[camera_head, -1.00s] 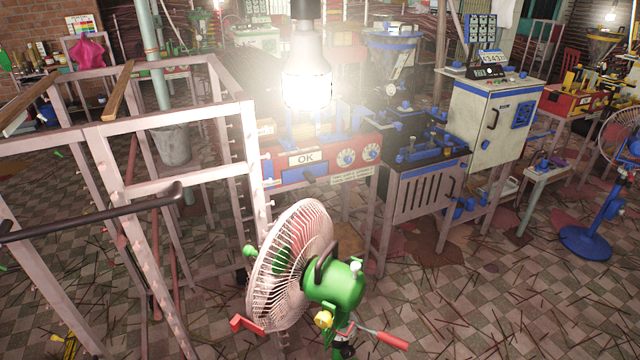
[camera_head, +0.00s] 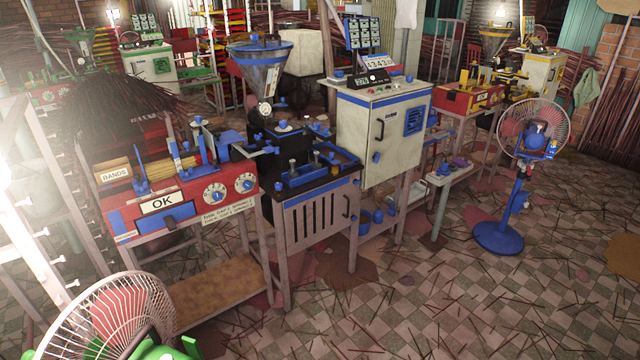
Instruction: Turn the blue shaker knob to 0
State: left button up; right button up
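A red and blue machine (camera_head: 150,222) with an "OK" sign stands left of the middle. Its front carries two round white dials with blue knobs: a left dial knob (camera_head: 215,195) and a right dial knob (camera_head: 245,184). Small printed text sits below them, too small to read. I cannot tell which knob is the shaker knob or where either one points. Neither of my grippers is in view.
A green fan (camera_head: 115,320) stands close at the lower left, and a pale metal frame (camera_head: 30,230) rises at the left edge. A white cabinet (camera_head: 380,130) stands right of the machine. A blue fan (camera_head: 500,235) stands farther right. The stick-strewn floor (camera_head: 400,300) in front is mostly open.

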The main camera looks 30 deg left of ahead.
aim_at(217, 196)
jog(key=i+l+z, duration=0.15)
jog(key=i, duration=0.3)
jog(key=i+l+z, duration=0.1)
jog(key=i, duration=0.35)
jog(key=i+j+u, duration=0.1)
jog(key=i+u, duration=0.15)
jog(key=u, duration=0.15)
jog(key=i+u, duration=0.25)
jog(key=u, duration=0.2)
jog(key=i+u, duration=0.4)
jog(key=i+l+u, duration=0.15)
jog(key=u, duration=0.25)
